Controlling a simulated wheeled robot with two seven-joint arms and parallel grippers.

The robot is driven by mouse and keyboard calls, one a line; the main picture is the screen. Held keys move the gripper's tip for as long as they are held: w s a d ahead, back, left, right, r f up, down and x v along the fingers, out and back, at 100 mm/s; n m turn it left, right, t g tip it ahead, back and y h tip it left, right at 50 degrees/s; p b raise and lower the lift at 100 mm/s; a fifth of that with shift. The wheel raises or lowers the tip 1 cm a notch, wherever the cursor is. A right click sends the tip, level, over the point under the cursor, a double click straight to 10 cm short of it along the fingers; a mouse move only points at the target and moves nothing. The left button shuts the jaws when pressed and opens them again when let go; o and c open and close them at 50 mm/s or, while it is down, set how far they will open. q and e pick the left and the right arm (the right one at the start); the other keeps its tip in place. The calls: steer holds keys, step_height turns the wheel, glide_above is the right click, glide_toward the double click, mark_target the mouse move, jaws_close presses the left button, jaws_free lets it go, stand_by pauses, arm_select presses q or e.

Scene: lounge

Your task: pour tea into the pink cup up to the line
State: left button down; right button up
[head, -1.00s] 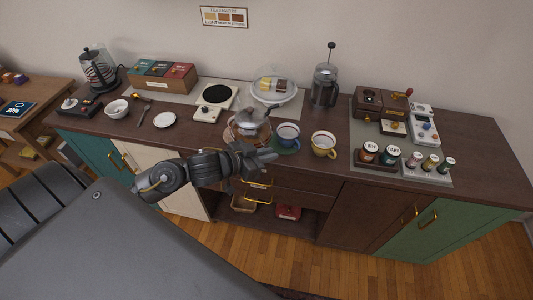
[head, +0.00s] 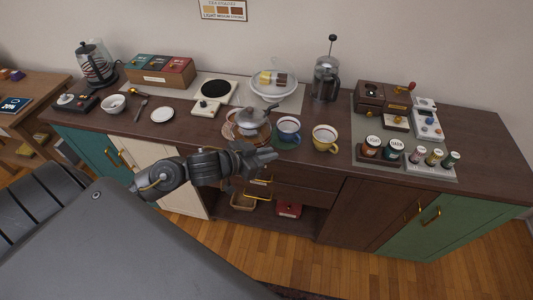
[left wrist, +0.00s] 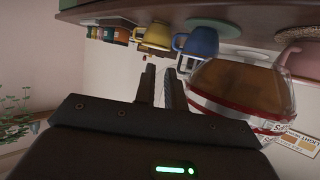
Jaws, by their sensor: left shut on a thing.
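A glass teapot (head: 251,120) with amber tea and a grey lid is in front of my left gripper in the head view. It fills the right of the left wrist view (left wrist: 240,85), with a red and white band around it. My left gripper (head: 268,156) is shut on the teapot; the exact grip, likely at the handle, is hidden. In the left wrist view, its fingers (left wrist: 158,85) are close together beside the glass. The pink cup (left wrist: 304,55) shows at the right edge there, partly behind the teapot. In the head view the teapot mostly hides it. My right gripper is not in view.
A blue cup (head: 288,128) and a yellow cup (head: 325,138) stand just right of the teapot. A white bowl (head: 275,88) and a French press (head: 326,80) stand behind. The counter left of the teapot holds a small white plate (head: 162,115).

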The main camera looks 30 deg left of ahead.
arm_select(q)
steer(key=shift+f+b, duration=0.55)
steer(key=shift+b, duration=0.05)
steer(key=shift+s+d+r+n+p, duration=0.15)
steer(key=shift+r+n+p, duration=0.35)
steer(key=shift+r+p, duration=1.05)
steer(key=shift+r+n+g+h+p, duration=0.45)
steer(key=shift+r+p, duration=0.8)
steer(key=shift+p, duration=0.8)
steer(key=shift+n+g+h, duration=0.45)
steer(key=shift+n+h, duration=0.1)
steer(key=shift+n, duration=0.2)
steer(key=shift+w+a+r+p, duration=0.1)
steer(key=shift+a+r+p, duration=0.05)
steer(key=shift+r+p, duration=1)
steer(key=shift+w+a+r+p, duration=0.1)
steer(key=shift+r+p, duration=0.8)
steer(key=shift+r, duration=0.4)
